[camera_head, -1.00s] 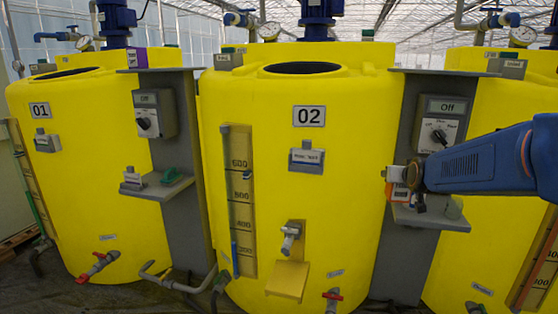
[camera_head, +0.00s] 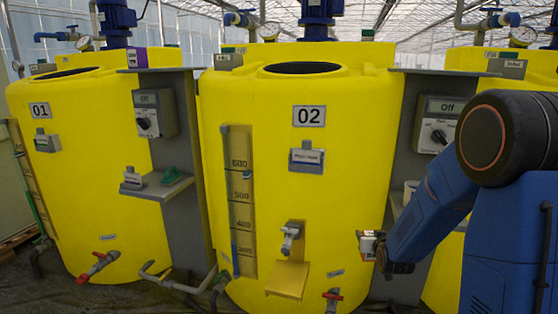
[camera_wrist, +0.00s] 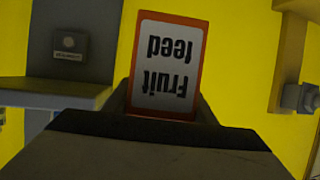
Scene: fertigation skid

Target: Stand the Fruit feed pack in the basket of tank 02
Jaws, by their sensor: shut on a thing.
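The Fruit feed pack (camera_wrist: 168,66) is orange with a white label and stands between my jaws in the wrist view, its lettering upside down. In the head view the pack (camera_head: 366,244) is small, at the end of my gripper (camera_head: 380,254), in front of the lower right side of tank 02 (camera_head: 345,190). My gripper is shut on it; the jaws are partly hidden in the wrist view. A grey labelled holder (camera_head: 306,160) is on the tank's front under the 02 plate, up and left of the pack. I cannot tell surely whether it is the basket.
A yellow ledge (camera_head: 288,281) under a grey tap juts from tank 02. A grey post with an Off switch box (camera_head: 438,124) stands right of the tank, its shelf partly hidden by my arm. Tank 01 (camera_head: 85,200) is at left. Open air lies before tank 02.

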